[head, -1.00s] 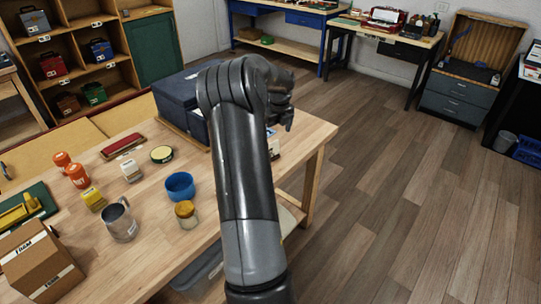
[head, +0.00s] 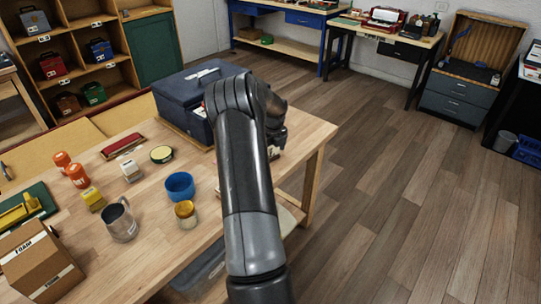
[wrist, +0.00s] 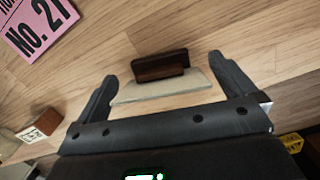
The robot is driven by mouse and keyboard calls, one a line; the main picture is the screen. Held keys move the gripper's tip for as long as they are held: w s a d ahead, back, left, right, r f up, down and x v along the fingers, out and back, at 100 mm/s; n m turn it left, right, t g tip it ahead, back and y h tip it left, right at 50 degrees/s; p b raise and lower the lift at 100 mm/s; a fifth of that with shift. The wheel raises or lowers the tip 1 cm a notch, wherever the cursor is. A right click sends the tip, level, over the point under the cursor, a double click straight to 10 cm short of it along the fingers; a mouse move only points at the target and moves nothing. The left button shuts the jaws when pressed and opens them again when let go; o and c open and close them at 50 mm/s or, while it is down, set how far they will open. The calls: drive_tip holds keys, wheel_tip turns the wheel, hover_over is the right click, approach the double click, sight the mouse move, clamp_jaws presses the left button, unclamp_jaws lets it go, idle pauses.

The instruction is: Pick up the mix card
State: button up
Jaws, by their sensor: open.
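In the wrist view, a pale grey-white flat piece (wrist: 160,91), which looks like the mix card, stands against a dark brown wooden block (wrist: 160,65) on the wooden table. No writing on it can be read. My gripper (wrist: 162,69) is open, with one finger to each side of the card and block. Nothing is seen held. In the head view my gripper (head: 276,137) is low over the table's right end and hides most of the card.
A pink "No. 21" card (wrist: 40,25) lies near the gripper. A dark blue case (head: 186,92) stands just left of my arm. A blue bowl (head: 180,186), an amber-lidded jar (head: 186,213) and a metal mug (head: 119,220) stand on the table (head: 150,255).

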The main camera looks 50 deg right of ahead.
drive_tip(key=c, duration=1)
drive_tip(key=shift+r, duration=0.2)
